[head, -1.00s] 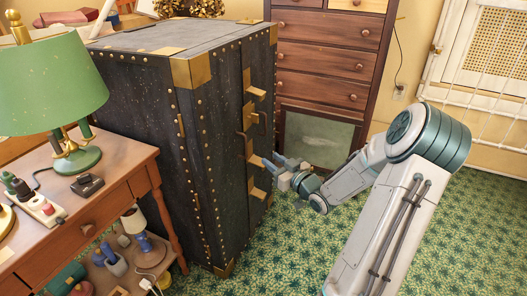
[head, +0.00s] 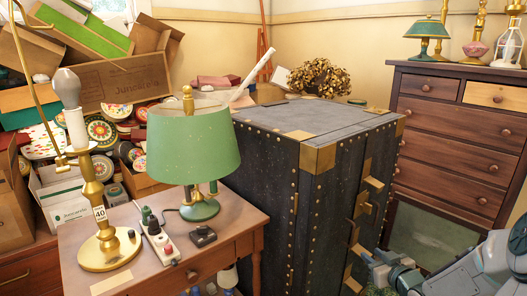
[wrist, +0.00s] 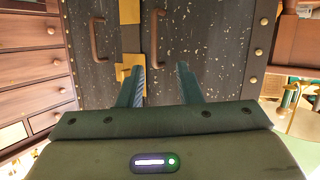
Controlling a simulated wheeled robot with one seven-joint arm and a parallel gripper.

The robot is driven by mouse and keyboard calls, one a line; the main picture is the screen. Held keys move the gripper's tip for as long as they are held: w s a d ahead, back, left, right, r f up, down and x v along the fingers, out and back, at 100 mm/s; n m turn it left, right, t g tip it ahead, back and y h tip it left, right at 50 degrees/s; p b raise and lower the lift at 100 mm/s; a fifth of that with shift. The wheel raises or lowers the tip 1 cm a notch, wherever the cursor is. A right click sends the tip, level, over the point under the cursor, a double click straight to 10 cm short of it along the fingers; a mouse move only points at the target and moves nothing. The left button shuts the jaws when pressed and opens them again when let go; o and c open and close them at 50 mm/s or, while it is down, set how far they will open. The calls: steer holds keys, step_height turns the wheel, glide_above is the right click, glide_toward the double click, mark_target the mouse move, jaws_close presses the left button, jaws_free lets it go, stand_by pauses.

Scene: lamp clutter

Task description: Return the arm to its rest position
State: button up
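My arm (head: 450,275) shows only at the lower right corner of the head view, beside the front of the black trunk (head: 270,160). Its forearm runs off the frame. The fingers of my gripper (wrist: 160,78) show in the wrist view, spread apart with nothing between them. They point toward the trunk's dark face (wrist: 215,45), with its brown handles and brass latch. I cannot tell whether a fingertip touches the trunk.
A wooden dresser (head: 450,130) stands right of the trunk, close behind my arm. A side table (head: 240,245) with a green-shaded lamp (head: 188,150) and a brass lamp (head: 98,215) stands at the left. Boxes (head: 115,85) are piled behind it.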

steer(key=s+a+r+m+g+h+p, duration=0.1)
steer(key=s+a+r+g+h+p, duration=0.2)
steer(key=r+p, duration=0.5)
steer(key=s+a+r+g+h+p, duration=0.2)
steer(key=s+a+r+g+p, duration=0.25)
steer(key=r, duration=0.65)
steer(key=s+a+r+m+g+y+p, duration=0.1)
steer(key=s+a+r+g+p, duration=0.1)
steer(key=s+a+r+p, duration=0.3)
steer(key=s+a+r+m+g+y+p, duration=0.1)
steer(key=s+a+r+g+p, duration=0.1)
steer(key=s+a+r+p, duration=0.4)
steer(key=s+r, duration=0.4)
steer(key=s, duration=0.3)
steer(key=shift+s+a+r+y, duration=0.15)
steer(key=shift+a+r+y, duration=0.15)
steer(key=shift+y, duration=0.1)
